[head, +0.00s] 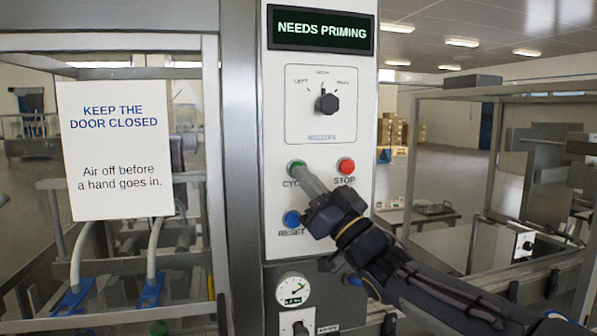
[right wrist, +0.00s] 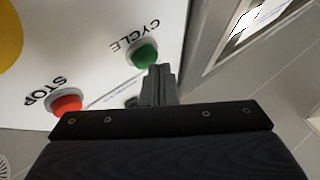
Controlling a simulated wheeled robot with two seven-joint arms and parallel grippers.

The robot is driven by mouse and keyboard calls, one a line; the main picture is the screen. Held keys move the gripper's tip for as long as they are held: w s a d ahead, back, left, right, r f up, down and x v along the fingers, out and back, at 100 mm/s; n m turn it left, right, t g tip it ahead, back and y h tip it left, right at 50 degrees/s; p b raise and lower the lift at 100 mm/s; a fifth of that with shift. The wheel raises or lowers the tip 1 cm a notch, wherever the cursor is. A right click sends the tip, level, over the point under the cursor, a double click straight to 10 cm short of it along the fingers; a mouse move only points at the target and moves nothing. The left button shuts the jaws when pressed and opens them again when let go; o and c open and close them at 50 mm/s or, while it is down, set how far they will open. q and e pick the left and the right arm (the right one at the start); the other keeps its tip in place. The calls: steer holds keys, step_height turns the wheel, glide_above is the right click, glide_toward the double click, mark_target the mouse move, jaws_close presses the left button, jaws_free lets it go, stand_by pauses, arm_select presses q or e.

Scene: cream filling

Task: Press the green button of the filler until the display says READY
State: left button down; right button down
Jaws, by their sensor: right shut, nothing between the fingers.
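The display (head: 320,30) at the top of the white panel reads NEEDS PRIMING. The green button (head: 296,167), labelled CYCLE, sits below the selector knob; it also shows in the right wrist view (right wrist: 145,53). My right gripper (head: 303,174) is shut and empty, with its fingertips at the green button in the head view. In the right wrist view my right gripper (right wrist: 155,72) has its tips at the button's lower edge; I cannot tell whether they touch it. The fingers partly cover the CYCLE label in the head view. My left gripper is not in view.
The red STOP button (head: 346,166) is just right of the green one, and the blue RESET button (head: 292,219) is below it. A black selector knob (head: 327,104) is above. A sign (head: 117,150) hangs at left. A pressure gauge (head: 293,290) is lower down.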

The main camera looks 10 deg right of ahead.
steer(key=shift+w, duration=0.45)
stand_by(0.7)
steer(key=shift+s, duration=0.15)
steer(key=shift+s+b, duration=0.5)
steer(key=shift+s, duration=0.25)
steer(key=shift+s, duration=0.1)
steer(key=s+b, duration=0.2)
steer(key=s, duration=0.2)
steer(key=shift+s+d, duration=0.1)
steer(key=shift+s, duration=0.3)
stand_by(0.4)
